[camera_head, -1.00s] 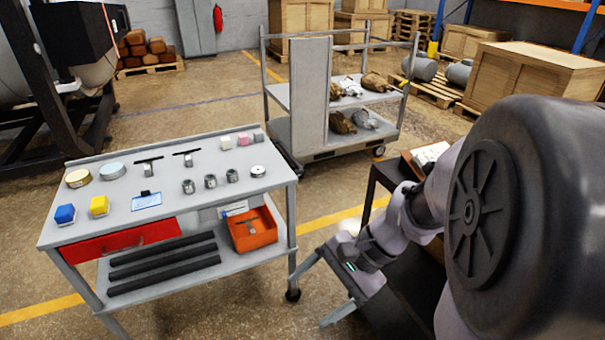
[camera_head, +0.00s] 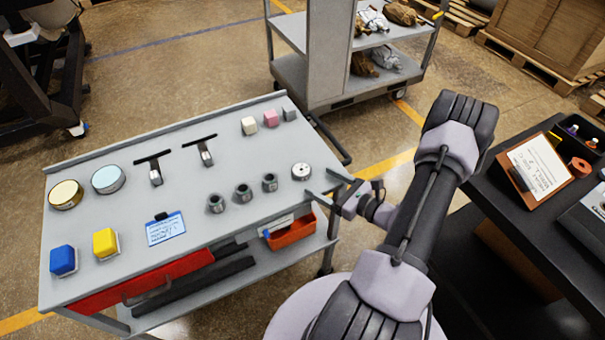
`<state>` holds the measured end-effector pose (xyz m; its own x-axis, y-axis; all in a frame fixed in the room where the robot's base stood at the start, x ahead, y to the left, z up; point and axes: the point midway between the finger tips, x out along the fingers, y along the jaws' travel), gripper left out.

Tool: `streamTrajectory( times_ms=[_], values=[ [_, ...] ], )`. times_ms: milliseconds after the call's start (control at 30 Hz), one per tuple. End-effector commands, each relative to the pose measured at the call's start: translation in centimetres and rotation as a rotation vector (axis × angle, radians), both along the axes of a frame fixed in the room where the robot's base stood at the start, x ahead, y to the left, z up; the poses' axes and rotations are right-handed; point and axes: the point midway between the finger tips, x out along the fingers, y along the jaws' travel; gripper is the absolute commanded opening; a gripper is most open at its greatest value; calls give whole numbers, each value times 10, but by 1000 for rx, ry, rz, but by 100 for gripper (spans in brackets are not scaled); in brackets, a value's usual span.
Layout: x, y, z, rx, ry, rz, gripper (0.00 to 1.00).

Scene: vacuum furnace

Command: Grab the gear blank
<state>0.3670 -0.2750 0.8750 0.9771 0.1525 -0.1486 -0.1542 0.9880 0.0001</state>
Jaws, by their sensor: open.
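The gear blank appears to be the small silver disc with a dark centre hole (camera_head: 301,172), lying flat at the right end of the grey cart top (camera_head: 205,140). My gripper (camera_head: 319,183) is open and empty at the cart's right edge, just right of the disc. Its two fingers are spread and point left toward the disc. They look apart from it, but I cannot tell their exact height above the cart top.
Several small dark metal cylinders (camera_head: 243,193) stand left of the disc. White, pink and grey blocks (camera_head: 270,118) sit behind it. An orange bin (camera_head: 292,232) is on the lower shelf. A black table with a clipboard (camera_head: 540,170) is at the right.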

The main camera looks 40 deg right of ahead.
Motion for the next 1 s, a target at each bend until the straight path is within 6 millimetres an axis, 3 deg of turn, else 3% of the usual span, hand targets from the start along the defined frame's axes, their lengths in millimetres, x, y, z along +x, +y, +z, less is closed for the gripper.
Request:
streamTrajectory(
  times_ms=[333, 600, 1000],
  values=[
    [52, 10, -10, -2, 0, 5, 78],
    [58, 11, -9, -1, 1, 2, 78],
    [58, 10, -9, -1, 1, 1, 0]
  ],
)
